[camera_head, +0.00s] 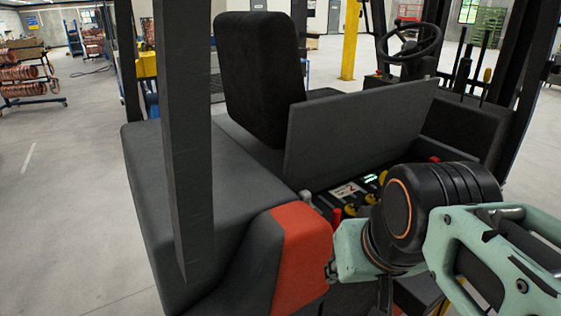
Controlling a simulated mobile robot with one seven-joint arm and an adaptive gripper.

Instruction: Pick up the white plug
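I cannot make out the white plug for certain. A small pale piece (306,196) sits at the left edge of the open compartment of the forklift (190,165), too small to identify. Inside the compartment are a battery with a white label (347,190), yellow parts (350,211), red parts and a small green-lit display (370,177). My arm, mint green and black, fills the lower right and covers the right part of the compartment. No gripper fingers can be made out in this view.
A dark panel (355,135) stands raised behind the compartment, next to the seat (262,75). A dark post (186,130) rises in front at left. The steering wheel (408,42) is at the back right. Racks of copper tube (28,80) stand far left; the floor at left is clear.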

